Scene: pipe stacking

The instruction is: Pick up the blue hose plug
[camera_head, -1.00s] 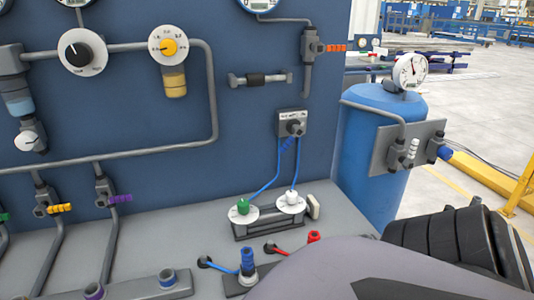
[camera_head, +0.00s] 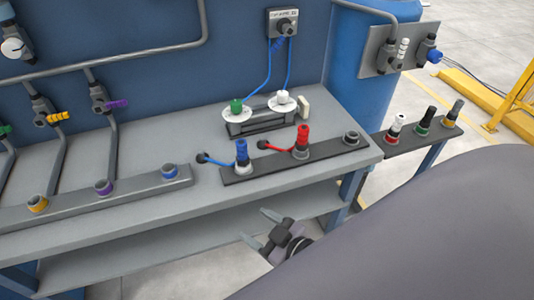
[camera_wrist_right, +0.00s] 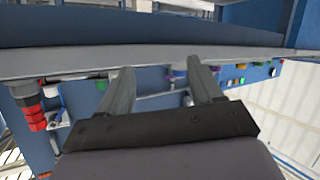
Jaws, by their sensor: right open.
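The blue hose plug (camera_head: 242,153) stands upright in a fitting at the left end of a dark strip on the grey workbench. A short blue hose runs from it to the left. My right gripper (camera_head: 257,228) is in front of the bench edge, below and apart from the blue plug. In the right wrist view its two fingers (camera_wrist_right: 163,76) are spread with nothing between them. My left gripper is not in view.
A red hose plug (camera_head: 302,142) stands right of the blue one, then an empty fitting (camera_head: 351,138). A fitting rail (camera_head: 140,193) lies left. Behind stands a block with green and white knobs (camera_head: 256,126). A lower shelf (camera_head: 170,245) is under the bench.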

